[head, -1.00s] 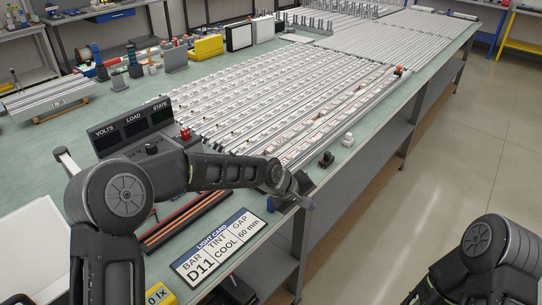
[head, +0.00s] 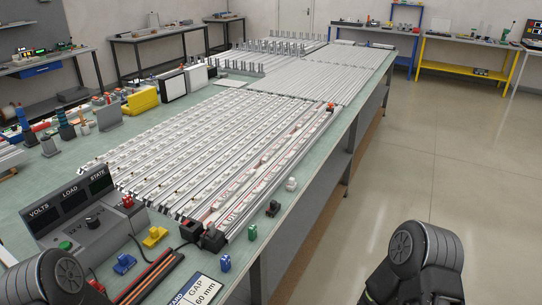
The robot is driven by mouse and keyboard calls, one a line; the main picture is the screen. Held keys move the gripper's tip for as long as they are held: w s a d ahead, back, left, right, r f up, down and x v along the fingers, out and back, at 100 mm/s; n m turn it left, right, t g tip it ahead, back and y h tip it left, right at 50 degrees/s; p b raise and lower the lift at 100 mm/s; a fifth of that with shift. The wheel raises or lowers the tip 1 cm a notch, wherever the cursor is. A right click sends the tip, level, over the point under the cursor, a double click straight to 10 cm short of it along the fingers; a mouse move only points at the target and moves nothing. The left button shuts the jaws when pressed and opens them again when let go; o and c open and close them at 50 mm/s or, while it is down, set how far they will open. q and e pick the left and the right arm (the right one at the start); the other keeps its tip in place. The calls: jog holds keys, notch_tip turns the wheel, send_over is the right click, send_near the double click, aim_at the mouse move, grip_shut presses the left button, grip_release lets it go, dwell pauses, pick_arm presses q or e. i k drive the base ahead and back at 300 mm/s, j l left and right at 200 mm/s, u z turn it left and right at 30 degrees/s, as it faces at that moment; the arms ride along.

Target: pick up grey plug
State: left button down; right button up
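A small pale plug (head: 291,184), white to light grey, stands upright on the right edge strip of the bench. It is the only plug near grey that I can make out. A black plug (head: 272,209), a green plug (head: 252,233) and a blue plug (head: 225,263) stand in a line nearer to me along the same edge. Neither gripper shows. Only a rounded joint of my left arm is at the lower left, and a joint of my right arm is at the lower right. Both are well apart from the pale plug.
Long light bars (head: 190,150) cover the middle of the bench (head: 190,281). A control box (head: 85,225) with displays, a yellow plug (head: 154,237) and another blue plug (head: 124,263) are at the near left. Open floor (head: 440,170) lies right of the bench.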

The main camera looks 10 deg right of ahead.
aim_at(211, 229)
jog(key=i+l, duration=0.25)
jog(key=l, duration=0.35)
jog(key=i+l, duration=0.3)
jog(key=l, duration=0.3)
jog(key=i+l, duration=0.25)
jog(key=l, duration=0.35)
jog(key=i+l, duration=0.25)
jog(key=l, duration=0.35)
jog(key=i+l, duration=0.25)
jog(key=l, duration=0.35)
jog(key=i+l, duration=0.3)
jog(key=l, duration=0.3)
jog(key=i+l, duration=0.25)
jog(key=l, duration=0.35)
jog(key=i+l, duration=0.25)
jog(key=l, duration=0.35)
jog(key=l+u, duration=0.1)
jog(key=u, duration=1.75)
